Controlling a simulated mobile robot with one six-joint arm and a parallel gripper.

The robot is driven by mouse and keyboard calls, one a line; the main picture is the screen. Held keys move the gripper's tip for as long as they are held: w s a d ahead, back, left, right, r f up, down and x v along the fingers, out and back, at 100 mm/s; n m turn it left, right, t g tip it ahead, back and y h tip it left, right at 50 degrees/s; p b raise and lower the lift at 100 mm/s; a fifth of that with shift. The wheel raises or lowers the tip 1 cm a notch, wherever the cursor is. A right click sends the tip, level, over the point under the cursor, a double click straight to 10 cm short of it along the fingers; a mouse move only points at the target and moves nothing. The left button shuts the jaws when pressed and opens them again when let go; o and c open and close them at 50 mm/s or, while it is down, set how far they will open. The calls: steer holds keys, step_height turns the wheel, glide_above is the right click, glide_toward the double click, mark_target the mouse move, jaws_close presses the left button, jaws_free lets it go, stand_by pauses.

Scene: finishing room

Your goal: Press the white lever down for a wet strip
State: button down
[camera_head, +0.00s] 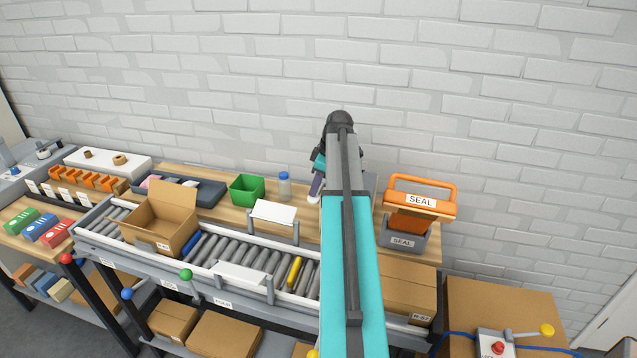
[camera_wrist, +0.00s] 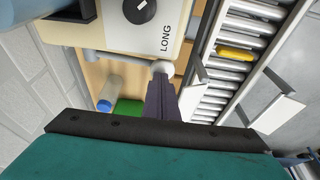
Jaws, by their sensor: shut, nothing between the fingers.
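The white lever's round knob (camera_wrist: 162,67) sits at the end of a grey rod in the wrist view. The rod runs along a cream machine (camera_wrist: 120,35) with a black dial and the word LONG. In the head view the knob (camera_head: 313,199) shows low beside my arm, which hides most of the machine. My gripper (camera_wrist: 163,82) has dark purple fingers, shut and empty. In the head view the fingers (camera_head: 317,186) point down just above the knob. I cannot tell whether they touch it. No strip is visible.
A blue-capped bottle (camera_head: 284,186) and a green bin (camera_head: 246,188) stand left of the lever. A roller conveyor (camera_head: 225,255) with an open carton (camera_head: 160,228) runs in front. A grey SEAL box (camera_head: 404,241) with an orange lid (camera_head: 421,197) stands to the right.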

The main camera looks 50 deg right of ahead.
steer(key=shift+w+d+r+p, duration=0.15)
steer(key=shift+r+p, duration=0.25)
steer(key=shift+r, duration=0.45)
steer(key=shift+w+d+r+p, duration=0.1)
steer(key=shift+d+r+p, duration=0.2)
steer(key=shift+r, duration=0.5)
steer(key=shift+w+d+r+p, duration=0.1)
steer(key=shift+r+p, duration=0.35)
steer(key=shift+r, duration=0.4)
step_height(320, 180, up, 5)
steer(key=shift+p, duration=1.2)
